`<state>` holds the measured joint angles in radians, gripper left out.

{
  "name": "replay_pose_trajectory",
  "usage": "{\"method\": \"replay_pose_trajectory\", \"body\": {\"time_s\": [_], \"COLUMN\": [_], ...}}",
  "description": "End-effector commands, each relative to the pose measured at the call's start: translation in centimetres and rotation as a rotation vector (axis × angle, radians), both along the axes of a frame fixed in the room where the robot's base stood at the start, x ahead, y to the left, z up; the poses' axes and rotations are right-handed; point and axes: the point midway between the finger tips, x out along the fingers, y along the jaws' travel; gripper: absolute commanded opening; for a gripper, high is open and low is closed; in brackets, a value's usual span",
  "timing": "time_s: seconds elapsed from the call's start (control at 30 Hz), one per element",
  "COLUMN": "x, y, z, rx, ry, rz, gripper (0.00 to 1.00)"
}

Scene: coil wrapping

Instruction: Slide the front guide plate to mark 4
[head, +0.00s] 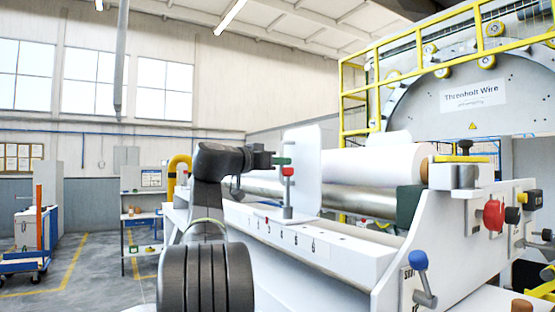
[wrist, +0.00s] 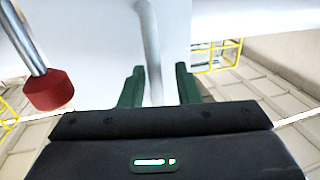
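The front guide plate (head: 307,165) is an upright white plate with rounded corners, standing over the white numbered beam (head: 330,252). A metal post with a red knob (head: 288,171) stands at its near side; the red knob also shows at left in the wrist view (wrist: 48,92). My gripper (head: 280,161) is close to the plate, at about knob height. In the wrist view its green fingers (wrist: 160,72) are apart, with a grey bar (wrist: 150,45) between them in the picture and gaps on both sides. I cannot tell how deep the bar sits. The small mark numbers are hard to read.
A white roll (head: 375,163) and a steel roller lie behind the plate. A blue-knobbed lever (head: 418,262) and a red knob (head: 493,214) are on the machine's right end. A yellow guard frame (head: 385,80) stands behind. Open floor lies at left.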

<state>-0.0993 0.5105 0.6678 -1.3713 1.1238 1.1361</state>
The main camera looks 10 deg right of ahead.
Motion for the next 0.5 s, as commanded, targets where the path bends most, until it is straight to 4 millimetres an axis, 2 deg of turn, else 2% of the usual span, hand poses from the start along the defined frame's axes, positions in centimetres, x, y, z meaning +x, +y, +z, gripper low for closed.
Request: {"method": "replay_pose_trajectory", "body": {"time_s": [0.2, 0.23, 0.37, 0.5], "x": [0.04, 0.03, 0.04, 0.04], "y": [-0.04, -0.04, -0.02, -0.01], "z": [-0.05, -0.05, -0.05, -0.05], "rx": [0.0, 0.0, -0.001, -0.001], "ry": [0.0, 0.0, 0.001, 0.001], "rz": [0.0, 0.0, 0.0, 0.0], "gripper": [0.29, 0.27, 0.02, 0.0]}}
